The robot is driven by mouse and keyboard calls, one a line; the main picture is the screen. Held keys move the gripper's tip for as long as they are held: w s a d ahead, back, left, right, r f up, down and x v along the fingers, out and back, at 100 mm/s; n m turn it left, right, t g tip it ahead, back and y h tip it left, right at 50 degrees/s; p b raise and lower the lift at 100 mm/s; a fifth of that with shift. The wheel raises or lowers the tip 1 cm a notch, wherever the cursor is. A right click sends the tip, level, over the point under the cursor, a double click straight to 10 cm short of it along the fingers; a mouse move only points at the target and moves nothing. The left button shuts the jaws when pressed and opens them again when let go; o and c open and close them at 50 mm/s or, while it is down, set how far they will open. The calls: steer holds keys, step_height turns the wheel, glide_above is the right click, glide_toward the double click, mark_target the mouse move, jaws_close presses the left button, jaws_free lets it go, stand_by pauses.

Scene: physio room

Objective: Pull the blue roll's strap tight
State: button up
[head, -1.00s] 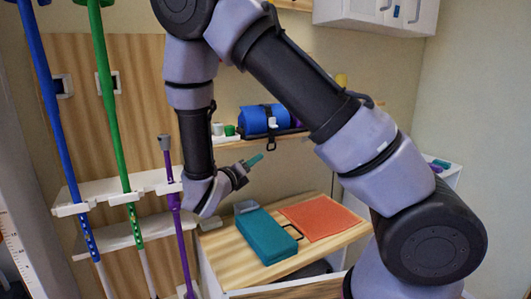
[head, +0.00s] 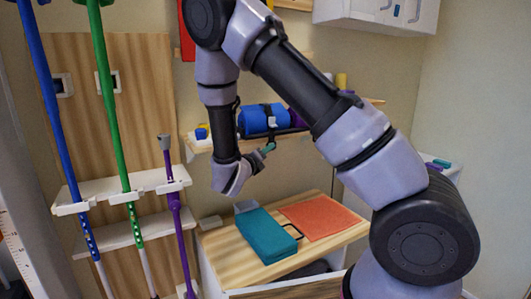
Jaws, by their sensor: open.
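The blue roll (head: 256,119) lies on its side on a dark tray on the wooden wall shelf (head: 288,139). A black strap (head: 271,125) with a pale buckle goes around it, and the strap's lower end hangs by the shelf's front edge. My gripper (head: 268,149) has teal fingertips and is open and empty. In the picture it is just below the roll, close to the strap's hanging end. I cannot tell whether it touches the strap. My forearm hides part of the shelf left of the roll.
A teal case (head: 262,236) with a black handle and an orange mat (head: 321,217) lie on the wooden cabinet top below. Blue, green and purple poles (head: 178,220) stand in a white rack at left. A purple item (head: 297,118) sits right of the roll.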

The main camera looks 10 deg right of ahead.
jaws_close()
stand_by(1.4)
